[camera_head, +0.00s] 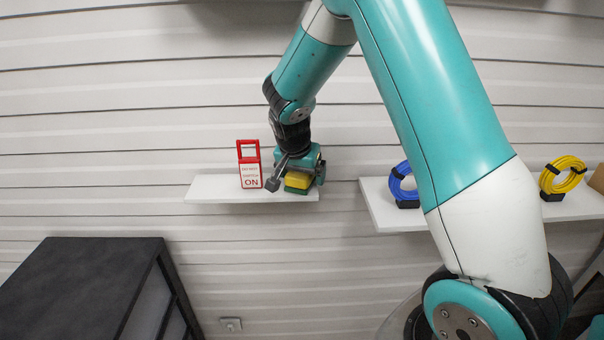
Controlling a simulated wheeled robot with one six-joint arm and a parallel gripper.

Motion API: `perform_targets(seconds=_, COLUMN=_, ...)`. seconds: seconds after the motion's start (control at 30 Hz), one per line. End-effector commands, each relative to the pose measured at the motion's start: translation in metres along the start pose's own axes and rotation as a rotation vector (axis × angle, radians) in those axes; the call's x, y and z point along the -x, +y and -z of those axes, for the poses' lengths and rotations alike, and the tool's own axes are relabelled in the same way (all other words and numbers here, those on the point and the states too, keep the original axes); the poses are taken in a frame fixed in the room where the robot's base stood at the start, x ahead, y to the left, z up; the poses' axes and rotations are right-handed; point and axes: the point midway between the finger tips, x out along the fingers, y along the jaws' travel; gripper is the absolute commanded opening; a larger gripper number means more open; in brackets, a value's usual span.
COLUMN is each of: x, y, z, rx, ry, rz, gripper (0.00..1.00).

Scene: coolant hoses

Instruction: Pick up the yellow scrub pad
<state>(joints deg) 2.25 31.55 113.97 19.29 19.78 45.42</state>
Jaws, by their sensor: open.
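The yellow scrub pad (298,180), yellow above with a green layer below, lies near the right end of a white wall shelf (215,190). My gripper (296,182) reaches down from above at the pad. It is open, with one grey finger to the left of the pad and the other finger to its right. The gripper's body hides part of the pad's upper back side. I cannot tell whether either finger touches the pad.
A red and white lockout tag (249,165) stands upright on the shelf, close left of my gripper. A second shelf (383,212) to the right holds a blue hose coil (402,184) and a yellow hose coil (563,175). A dark cabinet (85,285) stands at lower left.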

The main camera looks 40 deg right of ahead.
Motion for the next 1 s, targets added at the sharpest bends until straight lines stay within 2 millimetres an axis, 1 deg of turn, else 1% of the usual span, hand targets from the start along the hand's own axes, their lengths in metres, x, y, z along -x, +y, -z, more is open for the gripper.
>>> perform_targets(seconds=0.07, x=0.000, y=0.000, z=0.000, rx=0.000, ry=0.000, rz=0.000, gripper=0.94)
perform_targets(seconds=0.17, x=0.000, y=0.000, z=0.000, rx=0.001, ry=0.000, rz=0.000, gripper=0.73)
perform_targets(seconds=0.2, x=0.000, y=0.000, z=0.000, rx=0.001, ry=0.000, rz=0.000, gripper=0.64)
perform_targets(seconds=0.27, x=0.000, y=0.000, z=0.000, rx=0.001, ry=0.000, rz=0.000, gripper=0.50)
perform_targets(seconds=0.3, x=0.000, y=0.000, z=0.000, rx=0.001, ry=0.000, rz=0.000, gripper=0.41)
perform_targets(seconds=0.37, x=0.000, y=0.000, z=0.000, rx=0.001, ry=0.000, rz=0.000, gripper=0.39)
perform_targets(seconds=0.4, x=0.000, y=0.000, z=0.000, rx=0.001, ry=0.000, rz=0.000, gripper=0.36)
perform_targets(seconds=0.77, x=0.003, y=0.000, z=-0.001, rx=0.001, ry=0.001, rz=0.002, gripper=0.36)
perform_targets(seconds=0.83, x=0.006, y=0.001, z=-0.002, rx=0.001, ry=0.001, rz=0.002, gripper=0.36)
perform_targets(seconds=1.0, x=0.034, y=0.000, z=0.010, rx=-0.001, ry=0.004, rz=0.004, gripper=0.36)
